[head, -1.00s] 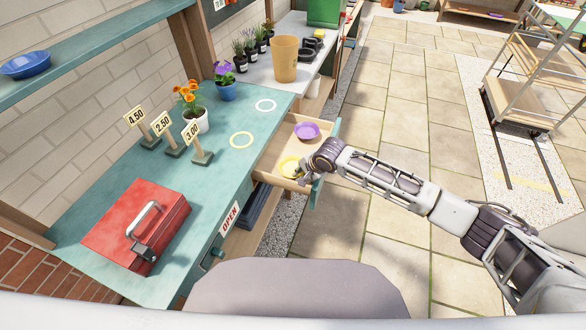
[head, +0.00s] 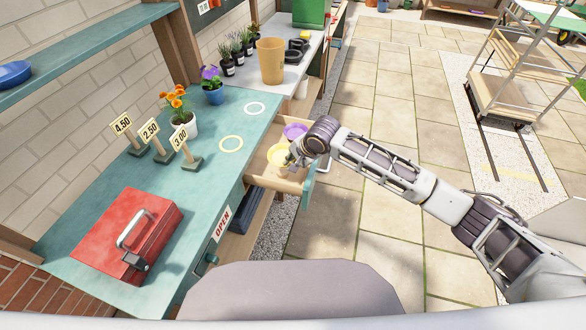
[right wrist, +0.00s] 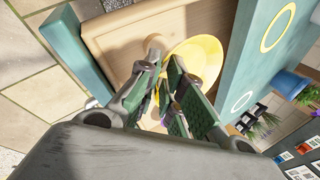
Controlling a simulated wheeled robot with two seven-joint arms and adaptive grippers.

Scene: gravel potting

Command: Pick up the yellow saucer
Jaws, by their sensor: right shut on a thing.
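The yellow saucer (head: 279,154) is at the open drawer (head: 264,181), beside the purple saucer (head: 295,131). My right gripper (head: 291,162) is at the saucer's near right edge and shut on it. In the right wrist view, the yellow saucer (right wrist: 207,57) lies just beyond the fingers (right wrist: 165,88), tilted, over the drawer's wooden floor (right wrist: 122,38). The fingers hide part of its rim. I cannot tell how far it is above the drawer floor. My left gripper is not in view.
The teal counter (head: 205,140) carries a yellow ring (head: 231,144), a white ring (head: 254,108), potted flowers, price signs and a red toolbox (head: 128,232). A tan pot (head: 271,62) stands farther back. The paved floor (head: 380,120) to the right is open, with a cart (head: 510,85) beyond.

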